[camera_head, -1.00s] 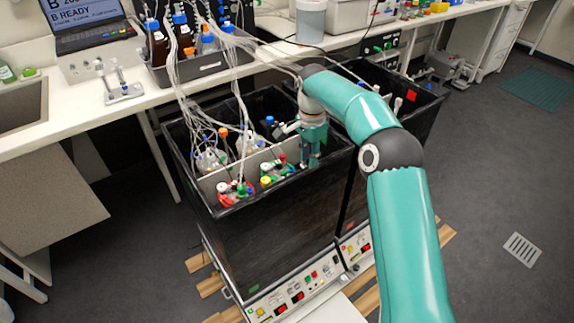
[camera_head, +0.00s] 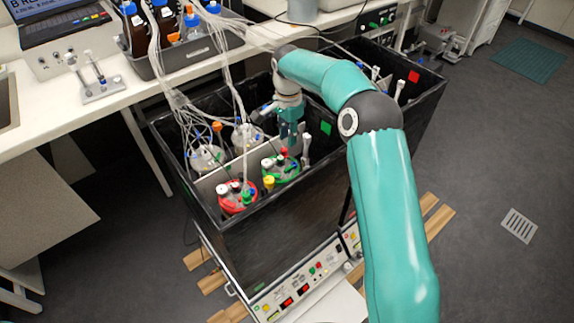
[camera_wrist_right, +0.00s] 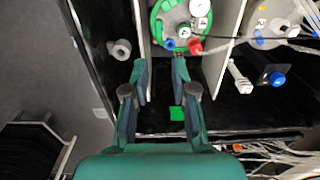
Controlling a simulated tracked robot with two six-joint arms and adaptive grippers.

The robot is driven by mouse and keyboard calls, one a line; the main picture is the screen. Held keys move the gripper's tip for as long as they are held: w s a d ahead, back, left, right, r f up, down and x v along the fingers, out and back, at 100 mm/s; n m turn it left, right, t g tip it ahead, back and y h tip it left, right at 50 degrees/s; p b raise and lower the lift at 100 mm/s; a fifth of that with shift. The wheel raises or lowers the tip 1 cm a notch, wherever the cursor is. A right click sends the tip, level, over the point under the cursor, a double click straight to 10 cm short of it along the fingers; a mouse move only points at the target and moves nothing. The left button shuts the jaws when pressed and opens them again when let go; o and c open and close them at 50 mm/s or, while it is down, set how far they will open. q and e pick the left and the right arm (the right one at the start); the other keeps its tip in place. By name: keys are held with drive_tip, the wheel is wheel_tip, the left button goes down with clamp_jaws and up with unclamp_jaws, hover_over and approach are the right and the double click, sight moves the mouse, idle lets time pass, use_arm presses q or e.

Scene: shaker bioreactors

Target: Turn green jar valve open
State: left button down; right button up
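The green-ringed jar (camera_head: 282,168) stands in the front row of the black shaker box, right of the red-ringed jar (camera_head: 237,197). In the right wrist view the green jar (camera_wrist_right: 166,22) is at the top centre, its lid carrying white, blue and red fittings. My right gripper (camera_head: 291,142) hangs above and behind the green jar. In the wrist view my right gripper (camera_wrist_right: 160,66) is open and empty, its fingertips just short of the jar's rim. A white upright fitting (camera_head: 306,149) stands right of the jar. I cannot tell which fitting is the valve. My left gripper is not visible.
Two clear jars (camera_head: 207,157) with tubes stand in the back row. Metal dividers separate the compartments. Tubes run up to a grey bottle tray (camera_head: 185,68) on the bench. The black box walls (camera_head: 280,215) surround the jars. A green patch (camera_wrist_right: 177,113) lies inside the box.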

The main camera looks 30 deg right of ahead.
sight(289, 168)
wheel_tip(289, 168, down, 14)
drive_tip(key=shift+s+d+r+p, duration=0.15)
drive_tip(key=shift+r+p, duration=0.1)
drive_tip(key=shift+p, duration=0.5)
